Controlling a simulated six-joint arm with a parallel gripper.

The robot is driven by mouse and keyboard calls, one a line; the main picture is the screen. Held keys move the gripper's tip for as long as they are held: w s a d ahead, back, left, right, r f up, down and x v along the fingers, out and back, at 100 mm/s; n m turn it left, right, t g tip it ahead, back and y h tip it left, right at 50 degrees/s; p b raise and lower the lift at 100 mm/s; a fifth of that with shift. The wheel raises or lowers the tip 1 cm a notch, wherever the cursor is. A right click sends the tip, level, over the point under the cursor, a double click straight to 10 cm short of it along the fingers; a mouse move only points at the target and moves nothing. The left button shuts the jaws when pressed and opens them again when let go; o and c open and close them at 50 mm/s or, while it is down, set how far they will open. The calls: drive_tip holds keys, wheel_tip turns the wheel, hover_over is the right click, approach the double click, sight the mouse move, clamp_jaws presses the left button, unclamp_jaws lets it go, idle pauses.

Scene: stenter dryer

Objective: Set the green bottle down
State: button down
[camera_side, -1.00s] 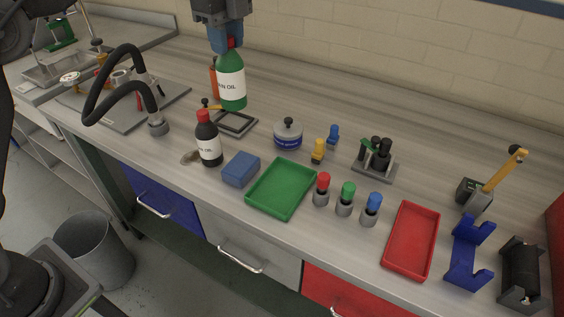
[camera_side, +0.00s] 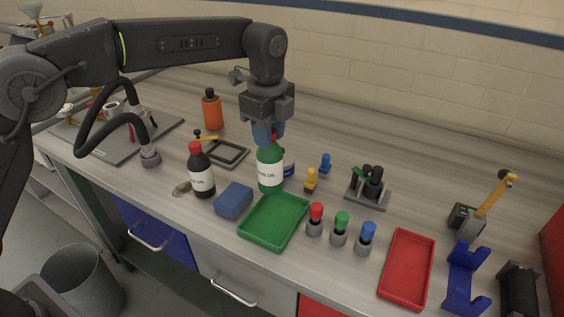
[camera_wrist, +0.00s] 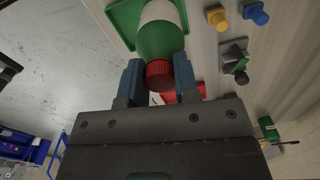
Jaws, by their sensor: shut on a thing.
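The green bottle (camera_side: 270,177) has a red cap and a white label, and it is upright in the side view. My gripper (camera_side: 268,138) is shut on its red cap from above. In the wrist view the bottle (camera_wrist: 161,40) shows between the two blue fingers of my gripper (camera_wrist: 158,80). The bottle's base is just behind the far left corner of the green tray (camera_side: 262,240) in the side view. I cannot tell whether the base touches the table.
A dark bottle with a red cap (camera_side: 201,175) and a blue block (camera_side: 234,200) stand to the left. A blue and white container is partly hidden behind the green bottle. Red, green and blue-capped pegs (camera_side: 340,228) stand right of the tray, then a red tray (camera_side: 407,270).

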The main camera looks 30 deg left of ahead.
wheel_tip(320, 180, down, 6)
drive_tip(key=d, duration=0.3)
drive_tip(key=shift+w+r, duration=0.15)
drive_tip(key=c, duration=0.9)
unclamp_jaws()
drive_tip(key=shift+o, duration=0.2)
wheel_tip(320, 180, up, 12)
drive_tip(key=shift+a+r, duration=0.1)
drive_tip(key=shift+a, duration=0.05)
